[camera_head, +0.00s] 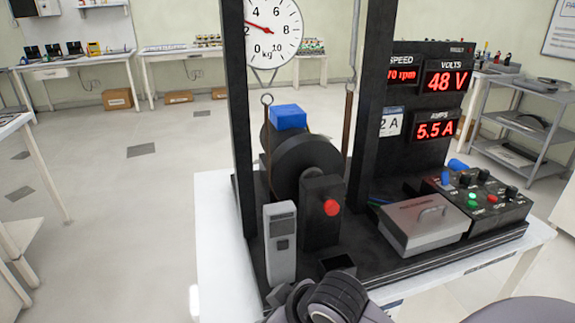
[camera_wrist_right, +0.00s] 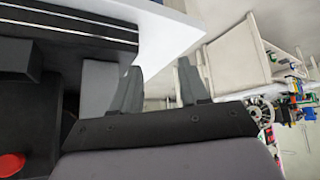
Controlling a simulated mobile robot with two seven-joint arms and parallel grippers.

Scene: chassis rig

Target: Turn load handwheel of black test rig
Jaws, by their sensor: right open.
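The black test rig (camera_head: 243,130) stands on a white table in the head view. Between its posts is a dark drum (camera_head: 308,165) with a brown band, and a white dial (camera_head: 270,30) marked kg hangs above. I cannot make out a load handwheel in either view; the upper frame is cut off. My right gripper (camera_wrist_right: 158,85) is open in the right wrist view, with nothing visible between its fingers. Part of the rig (camera_wrist_right: 25,110) shows left of it. In the head view a dark ribbed part of my arm is at the bottom edge, near the rig's front. My left gripper is not seen.
The rig's base carries a grey upright device (camera_head: 280,242), a block with a red button (camera_head: 331,207), a silver box (camera_head: 425,222) and a control box (camera_head: 485,205) with knobs. Red displays (camera_head: 445,78) stand behind. The table (camera_head: 212,240) has a bare strip at left.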

